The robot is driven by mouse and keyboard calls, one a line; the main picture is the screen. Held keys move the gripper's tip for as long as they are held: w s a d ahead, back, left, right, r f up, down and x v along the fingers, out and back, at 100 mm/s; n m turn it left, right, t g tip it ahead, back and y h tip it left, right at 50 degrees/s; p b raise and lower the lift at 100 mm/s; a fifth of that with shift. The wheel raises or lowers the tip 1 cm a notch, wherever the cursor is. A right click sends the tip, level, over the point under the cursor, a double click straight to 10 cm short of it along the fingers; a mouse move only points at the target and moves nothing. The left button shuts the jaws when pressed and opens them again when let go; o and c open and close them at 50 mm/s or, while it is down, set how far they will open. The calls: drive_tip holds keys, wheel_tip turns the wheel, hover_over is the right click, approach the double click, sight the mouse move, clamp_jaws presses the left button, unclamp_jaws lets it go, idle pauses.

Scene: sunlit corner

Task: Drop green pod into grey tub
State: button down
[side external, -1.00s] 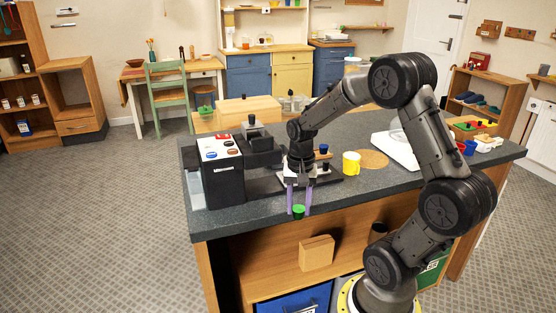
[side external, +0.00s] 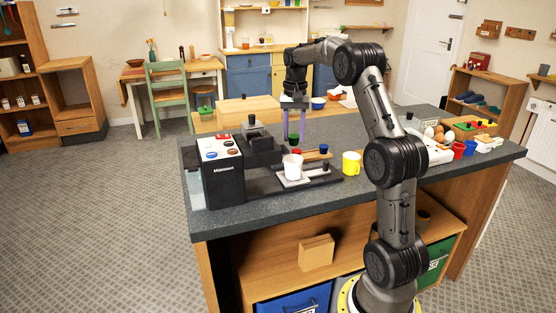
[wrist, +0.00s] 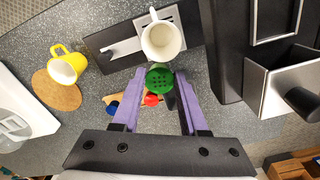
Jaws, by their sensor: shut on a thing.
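The green pod (side external: 294,137) is a small round cup with a dotted top, seen in the wrist view (wrist: 159,79). My gripper (side external: 294,131) is shut on it, with one purple finger on each side, as the wrist view (wrist: 161,74) also shows. The pod is held above the counter, behind the white mug in the side view. A light-grey, open-topped box (wrist: 277,86) with a black handle is beside the dark machine in the wrist view. A pale grey container (side external: 194,182) stands at the machine's left side. I cannot tell which is the grey tub.
A black coffee machine (side external: 222,175) stands left on the dark counter (side external: 385,200). A white mug (side external: 292,167) stands on a low dark base. Red (wrist: 151,100) and blue (wrist: 112,108) pods sit by a wooden strip.

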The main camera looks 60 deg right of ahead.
drive_tip(key=w+d+f+n, duration=0.1)
drive_tip(key=w+d+n, duration=0.3)
drive_tip(key=w+d, duration=0.4)
drive_tip(key=shift+n, duration=0.3)
drive_tip(key=shift+w+f, duration=0.1)
drive_tip(key=shift+f, duration=3.05)
drive_tip(key=shift+c, duration=1.8)
unclamp_jaws()
wheel_tip(320, 180, up, 8)
drive_tip(key=shift+f, duration=0.25)
